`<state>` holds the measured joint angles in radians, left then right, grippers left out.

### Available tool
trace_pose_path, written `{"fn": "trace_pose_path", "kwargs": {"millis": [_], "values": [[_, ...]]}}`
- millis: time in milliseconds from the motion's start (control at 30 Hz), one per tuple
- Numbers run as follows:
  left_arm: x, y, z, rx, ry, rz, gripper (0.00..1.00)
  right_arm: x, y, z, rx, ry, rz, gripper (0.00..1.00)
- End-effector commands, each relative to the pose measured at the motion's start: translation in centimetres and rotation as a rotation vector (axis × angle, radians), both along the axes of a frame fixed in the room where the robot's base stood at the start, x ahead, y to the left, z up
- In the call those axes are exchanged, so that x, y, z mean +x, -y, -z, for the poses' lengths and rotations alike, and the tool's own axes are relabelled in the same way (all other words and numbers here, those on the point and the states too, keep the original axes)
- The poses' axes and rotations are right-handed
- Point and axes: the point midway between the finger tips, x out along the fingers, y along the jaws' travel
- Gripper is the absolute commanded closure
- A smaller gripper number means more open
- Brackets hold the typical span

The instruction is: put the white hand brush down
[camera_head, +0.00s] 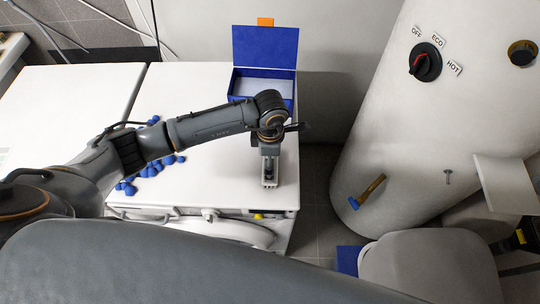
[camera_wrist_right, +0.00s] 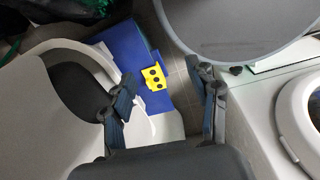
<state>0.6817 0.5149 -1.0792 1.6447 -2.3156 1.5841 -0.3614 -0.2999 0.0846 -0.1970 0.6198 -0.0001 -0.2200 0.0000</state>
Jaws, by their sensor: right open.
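I cannot make out a white hand brush in either view. My left gripper (camera_head: 269,184) points down at the right end of the white worktop (camera_head: 225,185), its fingertips close to or at the surface. Its fingers look close together, and whether anything is between them cannot be told. My right gripper (camera_wrist_right: 166,108) is open, its two dark fingers wide apart in the right wrist view. Nothing is held between them. Beyond them lie a yellow piece with black dots (camera_wrist_right: 154,77) and a blue surface (camera_wrist_right: 128,48).
An open blue box (camera_head: 264,75) stands at the worktop's back. Several blue lumps (camera_head: 150,168) lie under my left arm. A white boiler (camera_head: 440,110) with a dial (camera_head: 425,62) stands at right. A wooden-handled tool with a blue end (camera_head: 370,190) is at its side.

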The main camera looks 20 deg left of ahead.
Motion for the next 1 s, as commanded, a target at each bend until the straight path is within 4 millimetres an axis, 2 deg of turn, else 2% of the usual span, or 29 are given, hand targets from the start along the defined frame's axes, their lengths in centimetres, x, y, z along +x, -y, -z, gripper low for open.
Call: {"fn": "trace_pose_path", "kwargs": {"millis": [300,333,367,400,700,833,867,1000], "values": [[0.0,0.0,0.4,-0.001,0.001,0.001,0.35,0.0,-1.2,0.6,0.015,0.0,-0.001,0.41],[0.0,0.0,0.4,-0.001,0.001,0.0,0.08,0.0,-1.2,0.6,0.015,0.0,-0.002,0.41],[0.0,0.0,0.3,-0.001,0.001,0.0,0.02,0.0,-1.2,0.5,0.015,0.0,-0.002,0.41],[0.0,0.0,0.3,-0.001,0.001,0.0,0.0,0.0,-1.2,0.4,0.014,0.0,-0.002,0.41],[0.0,0.0,0.3,-0.001,0.001,0.0,0.0,0.0,-0.7,0.4,0.008,-0.001,-0.003,0.41],[0.0,0.0,-0.3,-0.001,0.001,-0.001,0.0,0.0,-0.4,-0.2,0.005,0.0,-0.002,0.41],[0.1,0.0,-0.4,-0.002,0.004,0.0,0.0,0.0,-0.3,0.3,0.004,0.0,-0.002,0.41],[0.2,0.0,-2.6,-0.002,0.009,0.002,0.0,0.0,-0.2,1.5,0.002,0.001,-0.001,0.41]]}}
